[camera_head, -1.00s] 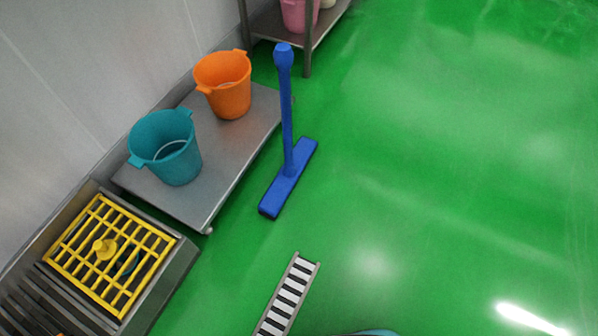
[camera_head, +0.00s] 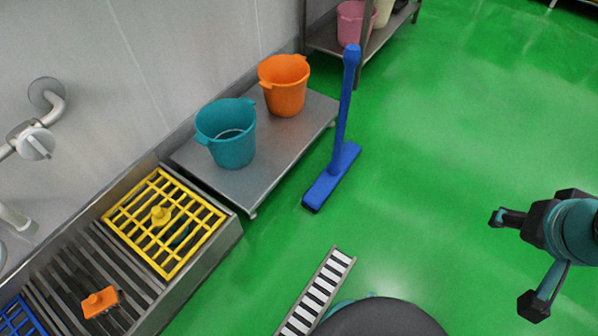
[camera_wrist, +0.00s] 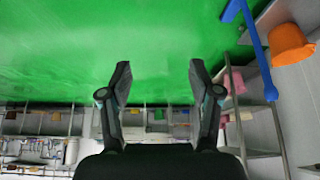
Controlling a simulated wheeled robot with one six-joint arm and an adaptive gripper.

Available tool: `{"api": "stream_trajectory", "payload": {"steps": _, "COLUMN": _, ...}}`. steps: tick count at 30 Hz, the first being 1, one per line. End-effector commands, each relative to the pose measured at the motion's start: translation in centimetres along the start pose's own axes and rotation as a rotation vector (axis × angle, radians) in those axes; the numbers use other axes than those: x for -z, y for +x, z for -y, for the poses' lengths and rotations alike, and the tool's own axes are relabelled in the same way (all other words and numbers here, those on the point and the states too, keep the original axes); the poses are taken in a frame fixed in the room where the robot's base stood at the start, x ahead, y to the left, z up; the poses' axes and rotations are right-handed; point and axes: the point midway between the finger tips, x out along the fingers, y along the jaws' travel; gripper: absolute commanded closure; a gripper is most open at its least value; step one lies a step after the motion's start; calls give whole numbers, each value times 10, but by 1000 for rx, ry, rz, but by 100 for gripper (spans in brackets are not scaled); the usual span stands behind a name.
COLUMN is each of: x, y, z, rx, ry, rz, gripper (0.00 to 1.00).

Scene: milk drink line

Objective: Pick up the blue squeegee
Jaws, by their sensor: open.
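The blue squeegee (camera_head: 342,125) stands upright on the green floor in the head view, its wide head down and its handle up, just right of the low metal table. In the wrist view the squeegee (camera_wrist: 254,45) shows at the upper right, upside down. My gripper (camera_head: 512,262) is at the right of the head view, well apart from the squeegee, open and empty. Its two spread fingers (camera_wrist: 157,80) also show in the wrist view with nothing between them.
A teal bucket (camera_head: 230,150) and an orange bucket (camera_head: 286,97) stand on the low metal table (camera_head: 262,172). A steel trough with a yellow grid (camera_head: 165,222) is at left. A floor drain (camera_head: 316,292) lies in front. A rack (camera_head: 392,28) stands behind. The floor at right is clear.

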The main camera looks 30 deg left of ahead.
Motion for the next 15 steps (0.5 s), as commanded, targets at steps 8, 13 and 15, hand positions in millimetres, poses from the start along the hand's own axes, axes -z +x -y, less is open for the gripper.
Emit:
{"api": "stream_trajectory", "payload": {"steps": 8, "x": 82, "y": 63, "z": 7, "rx": -14, "ry": -91, "rz": -173, "gripper": 37}}
{"api": "stream_trajectory", "payload": {"steps": 13, "x": 143, "y": 113, "z": 36, "rx": 18, "ry": -181, "rz": -328, "gripper": 37}}
{"api": "stream_trajectory", "payload": {"steps": 15, "x": 164, "y": 134, "z": 53, "rx": 43, "ry": -217, "rz": -392, "gripper": 37}}
